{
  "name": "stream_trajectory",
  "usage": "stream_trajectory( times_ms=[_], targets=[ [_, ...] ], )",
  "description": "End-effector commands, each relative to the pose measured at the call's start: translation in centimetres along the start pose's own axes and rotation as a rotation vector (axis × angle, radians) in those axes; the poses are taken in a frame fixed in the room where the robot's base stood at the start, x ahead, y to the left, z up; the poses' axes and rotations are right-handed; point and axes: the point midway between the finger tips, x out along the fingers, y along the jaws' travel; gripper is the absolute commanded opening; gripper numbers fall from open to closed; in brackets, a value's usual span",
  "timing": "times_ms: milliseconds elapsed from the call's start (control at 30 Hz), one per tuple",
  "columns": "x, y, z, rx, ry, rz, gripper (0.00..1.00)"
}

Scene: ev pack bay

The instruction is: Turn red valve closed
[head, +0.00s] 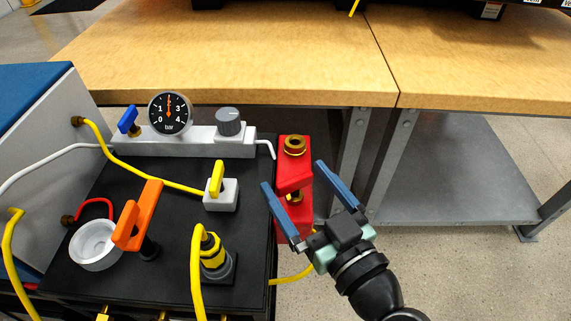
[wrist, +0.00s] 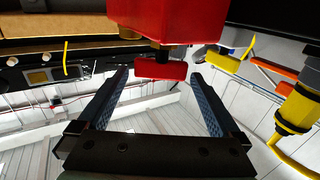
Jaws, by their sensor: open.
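The red valve (head: 294,172) stands at the right edge of the black panel, with a brass fitting on its top. In the wrist view its large red body (wrist: 165,20) fills the top centre. A short dark stem carries a small red handle bar (wrist: 160,71), which lies crosswise near the fingertips. My gripper (head: 293,175) is open, with its two blue fingers on either side of part of the red valve. In the wrist view, my gripper (wrist: 159,77) has the handle between its finger ends, and small gaps show at both sides. I cannot tell any contact.
The black panel (head: 180,220) holds an orange lever (head: 138,215), a yellow-handled valve (head: 217,180), a yellow connector (head: 211,250) and a pressure gauge (head: 170,113). A yellow cable (head: 290,276) passes below my gripper. A wooden bench (head: 240,60) stands behind, and open floor lies at right.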

Motion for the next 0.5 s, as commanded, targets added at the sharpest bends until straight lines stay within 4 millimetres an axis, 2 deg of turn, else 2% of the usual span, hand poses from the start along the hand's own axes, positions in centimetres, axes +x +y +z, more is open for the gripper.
stream_trajectory(
  times_ms=[33, 200, 500],
  targets=[
    [1.1, 0.0, 0.0, -0.002, 0.001, -0.004, 1.00],
    [3.5, 0.0, 0.0, -0.001, 0.001, -0.002, 1.00],
    [4.8, 0.0, 0.0, 0.000, 0.000, 0.000, 1.00]
  ],
)
